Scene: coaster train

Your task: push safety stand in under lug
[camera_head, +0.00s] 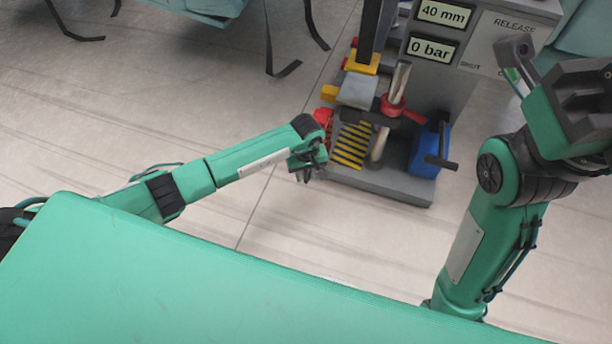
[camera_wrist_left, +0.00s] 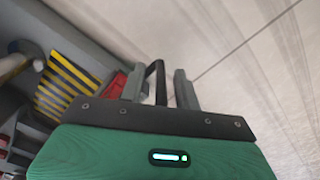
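A red part (camera_head: 324,118), which looks like the safety stand, sits at the left edge of the grey machine base. It also shows in the left wrist view (camera_wrist_left: 116,84), partly hidden by a finger. A black bar handle (camera_wrist_left: 158,72) rises between the fingers of my left gripper (camera_wrist_left: 160,88); the fingers stand apart, with a gap to its right. In the head view my left gripper (camera_head: 312,168) is low beside the machine, just below the red part. A grey block (camera_head: 357,90), possibly the lug, is above the striped plate. My right gripper's fingers cannot be made out clearly.
A yellow-and-black striped plate (camera_head: 353,145) lies on the base (camera_head: 400,188). A red collar (camera_head: 392,106) on a column and a blue box (camera_head: 428,152) with a black handle stand right of it. Displays read 40 mm (camera_head: 443,13) and 0 bar (camera_head: 432,48).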

